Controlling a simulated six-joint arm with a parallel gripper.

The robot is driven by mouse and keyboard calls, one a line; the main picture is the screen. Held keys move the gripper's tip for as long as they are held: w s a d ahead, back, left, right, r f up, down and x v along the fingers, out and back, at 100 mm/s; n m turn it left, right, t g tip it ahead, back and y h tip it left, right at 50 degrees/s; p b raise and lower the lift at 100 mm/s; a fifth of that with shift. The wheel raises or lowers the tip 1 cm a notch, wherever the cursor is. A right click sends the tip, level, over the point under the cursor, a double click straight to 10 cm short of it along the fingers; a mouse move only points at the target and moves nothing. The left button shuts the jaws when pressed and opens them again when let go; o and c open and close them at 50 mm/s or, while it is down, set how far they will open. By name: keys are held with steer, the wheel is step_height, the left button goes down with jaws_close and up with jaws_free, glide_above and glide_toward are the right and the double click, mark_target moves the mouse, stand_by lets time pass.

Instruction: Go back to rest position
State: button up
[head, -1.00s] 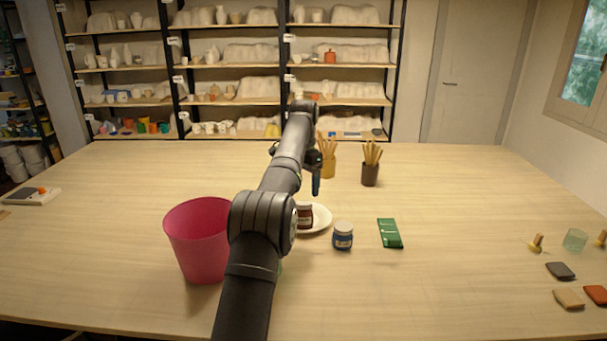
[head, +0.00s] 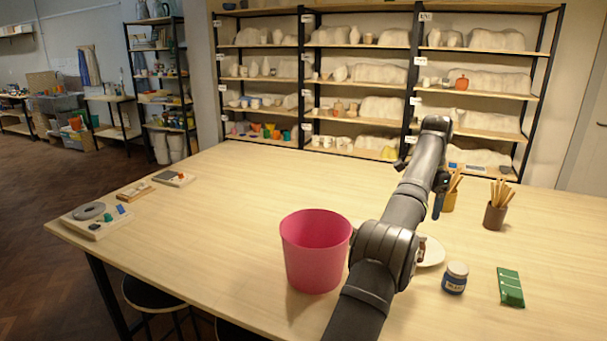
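My gripper (head: 438,208) hangs down from the end of my arm above the table (head: 230,220), on the near side of the yellow brush pot. It shows small and dark. I cannot tell whether its fingers are open or shut, and I see nothing clearly held in it. My arm reaches up and away across the right half of the head view. It hides part of the white plate (head: 434,253) and most of what stands on it.
A pink bucket (head: 315,255) stands just left of my arm. A blue jar (head: 455,278), a green box (head: 510,287), a yellow brush pot (head: 449,200) and a brown brush pot (head: 495,216) are right of it. The table's left middle is clear; shelves (head: 360,90) stand behind.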

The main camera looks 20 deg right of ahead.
steer(key=shift+f, duration=0.1)
steer(key=shift+f, duration=4.6)
steer(key=shift+o, duration=0.2)
steer(key=o, duration=0.4)
steer(key=shift+r, duration=0.1)
